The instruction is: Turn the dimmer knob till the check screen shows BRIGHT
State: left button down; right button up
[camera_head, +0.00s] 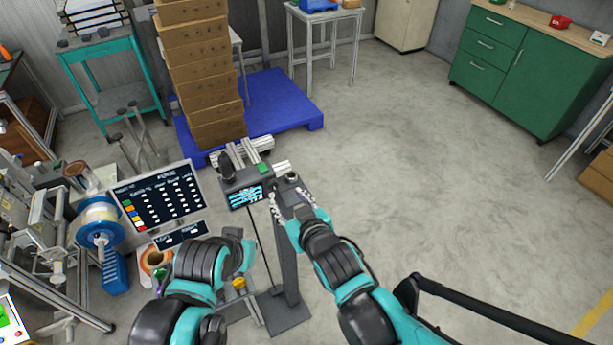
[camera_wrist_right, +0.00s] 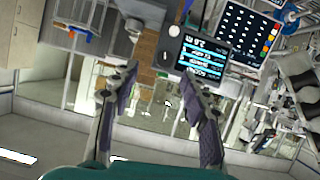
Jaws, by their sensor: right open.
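A dark control box carries a small lit check screen (camera_head: 246,196) with cyan lines; its wording is too small to read. The screen also shows in the right wrist view (camera_wrist_right: 203,57), where its text is blurred. A round dark dimmer knob (camera_head: 292,177) with a light top sits at the box's right end. My right gripper (camera_head: 290,207) is open just in front of that end, below the knob in the picture. In the right wrist view my gripper (camera_wrist_right: 160,105) has its fingers spread with nothing between them. My left gripper (camera_head: 240,248) is low and left of the stand, its fingers unclear.
A dark chart board (camera_head: 160,197) stands left of the box. Stacked cartons (camera_head: 200,75) on a blue pallet (camera_head: 285,100) are behind it. A blue reel (camera_head: 100,222) is at the left. The floor to the right is clear up to a green cabinet (camera_head: 515,75).

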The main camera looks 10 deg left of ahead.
aim_at(274, 186)
jog(key=b+x, duration=0.1)
jog(key=x, duration=0.2)
jog(key=b+x, duration=0.1)
jog(key=x, duration=0.2)
jog(key=shift+w+a, duration=0.1)
jog(key=shift+a, duration=0.45)
jog(key=shift+w+a+f+b, duration=0.2)
jog(key=shift+w+a+b, duration=0.15)
jog(key=shift+w+b, duration=0.1)
grip_shut()
